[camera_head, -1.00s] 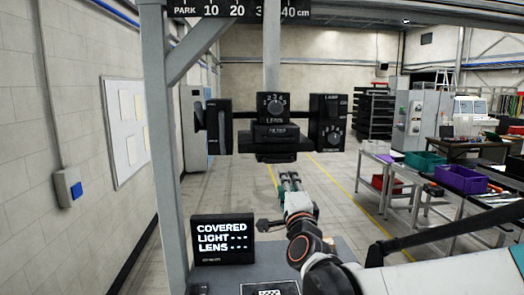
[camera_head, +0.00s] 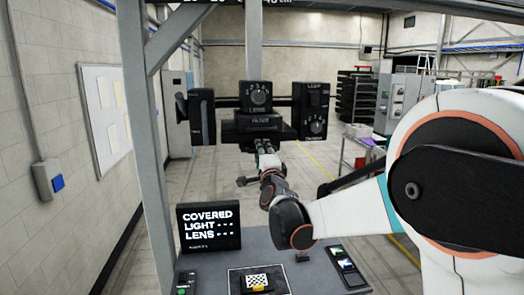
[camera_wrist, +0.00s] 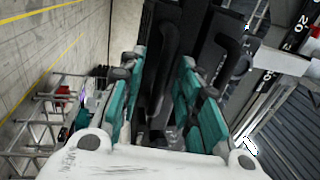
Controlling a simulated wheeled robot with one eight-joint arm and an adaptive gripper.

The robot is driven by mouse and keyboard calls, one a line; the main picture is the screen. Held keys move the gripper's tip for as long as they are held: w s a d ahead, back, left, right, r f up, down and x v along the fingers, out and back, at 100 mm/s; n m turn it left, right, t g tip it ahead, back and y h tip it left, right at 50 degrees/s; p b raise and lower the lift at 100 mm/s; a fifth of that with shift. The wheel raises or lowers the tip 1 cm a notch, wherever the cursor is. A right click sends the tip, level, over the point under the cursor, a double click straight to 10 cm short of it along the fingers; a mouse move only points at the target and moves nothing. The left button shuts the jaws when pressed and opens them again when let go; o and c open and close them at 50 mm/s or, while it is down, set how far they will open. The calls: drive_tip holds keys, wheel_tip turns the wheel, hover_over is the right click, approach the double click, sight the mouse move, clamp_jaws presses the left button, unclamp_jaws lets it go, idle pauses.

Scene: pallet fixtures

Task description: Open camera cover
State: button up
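A black camera unit hangs from the gantry in the head view. Its middle has a lens dial block (camera_head: 257,96) above a box labelled FILTER (camera_head: 259,123). A black panel with a handle (camera_head: 201,117) is on its left and a lamp block (camera_head: 313,110) on its right. I cannot tell which part is the cover. The display (camera_head: 209,228) reads COVERED, with dashes for LIGHT and LENS. My gripper (camera_head: 265,149) is just below the FILTER box. In the wrist view my gripper's teal fingers (camera_wrist: 160,95) are apart, with a black bar (camera_wrist: 169,48) between them; contact is unclear.
A grey bench (camera_head: 222,262) below holds a checkered target (camera_head: 256,282), a green-button box (camera_head: 186,283) and a small panel (camera_head: 347,266). A gantry post (camera_head: 154,150) stands on the left. My arm fills the right side.

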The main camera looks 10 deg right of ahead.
drive_tip(key=shift+w, duration=0.1)
clamp_jaws()
drive_tip(key=s+b, duration=0.1)
drive_tip(key=s, duration=1.2)
drive_tip(key=shift+a, duration=0.1)
unclamp_jaws()
